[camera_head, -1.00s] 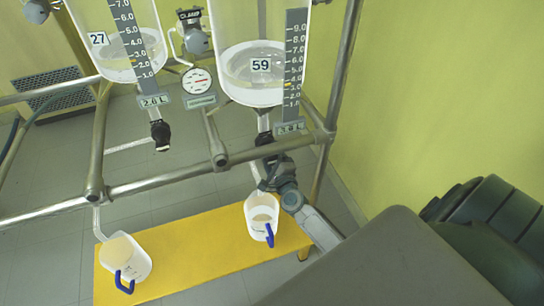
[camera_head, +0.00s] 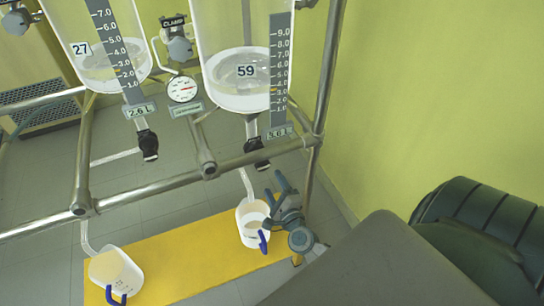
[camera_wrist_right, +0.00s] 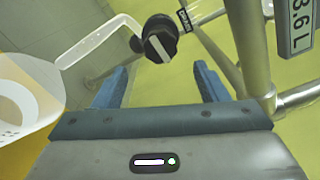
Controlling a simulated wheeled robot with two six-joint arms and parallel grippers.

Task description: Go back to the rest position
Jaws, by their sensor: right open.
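My right gripper (camera_head: 276,190) is open and empty in the head view, just right of and above the right white jug. It is below and apart from the black valve (camera_head: 256,152) under the glass reactor marked 59 (camera_head: 238,88). The right wrist view shows the gripper (camera_wrist_right: 158,70) with two blue fingers spread and nothing between them. The black valve knob (camera_wrist_right: 158,40) lies beyond the fingertips in that view. My left gripper is in neither view.
White jugs with blue handles, right (camera_head: 251,238) and left (camera_head: 128,280), stand on a yellow platform (camera_head: 185,255). A metal frame (camera_head: 150,188) crosses above. The reactor marked 27 (camera_head: 95,72) has a black valve (camera_head: 148,145). A yellow wall stands right.

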